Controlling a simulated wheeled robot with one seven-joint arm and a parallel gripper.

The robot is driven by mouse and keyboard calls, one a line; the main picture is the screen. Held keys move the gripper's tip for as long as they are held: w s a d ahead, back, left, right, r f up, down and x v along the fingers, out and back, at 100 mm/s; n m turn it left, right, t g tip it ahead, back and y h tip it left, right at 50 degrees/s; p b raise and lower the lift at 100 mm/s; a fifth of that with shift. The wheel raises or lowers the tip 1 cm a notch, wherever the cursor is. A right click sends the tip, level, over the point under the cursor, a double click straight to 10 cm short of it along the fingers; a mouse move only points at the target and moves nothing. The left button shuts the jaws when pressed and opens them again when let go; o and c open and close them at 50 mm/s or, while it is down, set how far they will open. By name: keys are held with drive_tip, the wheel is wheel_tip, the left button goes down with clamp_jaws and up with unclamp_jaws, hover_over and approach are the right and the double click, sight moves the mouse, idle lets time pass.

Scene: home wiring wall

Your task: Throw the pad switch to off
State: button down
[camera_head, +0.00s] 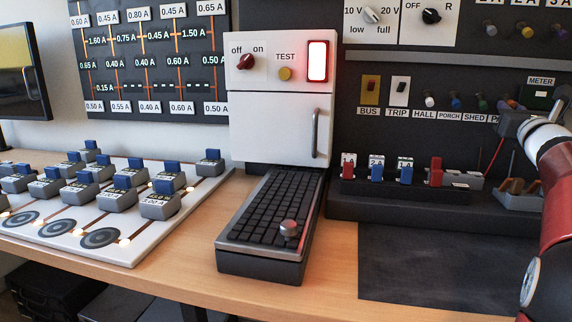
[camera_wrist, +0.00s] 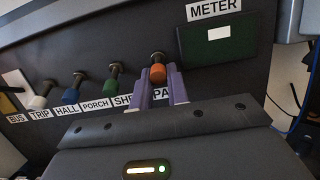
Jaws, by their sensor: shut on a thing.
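The pad switch (camera_wrist: 158,74) is a short metal lever with an orange tip, above a partly hidden label starting "PA". It also shows small in the head view (camera_head: 507,103). My gripper (camera_wrist: 160,82) has its two purple fingers on either side of the orange tip, shut on it. In the head view my gripper (camera_head: 513,122) is at the wall panel, at the right end of the switch row. The fingers cover part of the label. I cannot tell clearly which way the lever is thrown.
The shed switch (camera_wrist: 113,71), with a green tip, stands close left of my fingers, then porch (camera_wrist: 71,95) and hall (camera_wrist: 38,101). The meter box (camera_wrist: 220,40) is close on the right. Below, a shelf holds red and blue plugs (camera_head: 377,173). A dark mat (camera_head: 430,265) lies clear.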

drive_tip(key=shift+w+f, duration=0.15)
drive_tip(key=shift+f, duration=0.1)
drive_tip(key=shift+w+f+b, duration=0.1)
drive_tip(key=shift+f+b, duration=0.15)
drive_tip(key=shift+b, duration=0.2)
drive_tip(key=c, duration=1.6)
unclamp_jaws()
drive_tip(key=shift+w+d, duration=0.1)
drive_tip(key=shift+w, duration=0.05)
drive_tip(key=o, duration=0.3)
drive_tip(key=shift+r, duration=0.1)
drive_tip(key=shift+r, duration=0.15)
drive_tip(key=shift+s, duration=0.25)
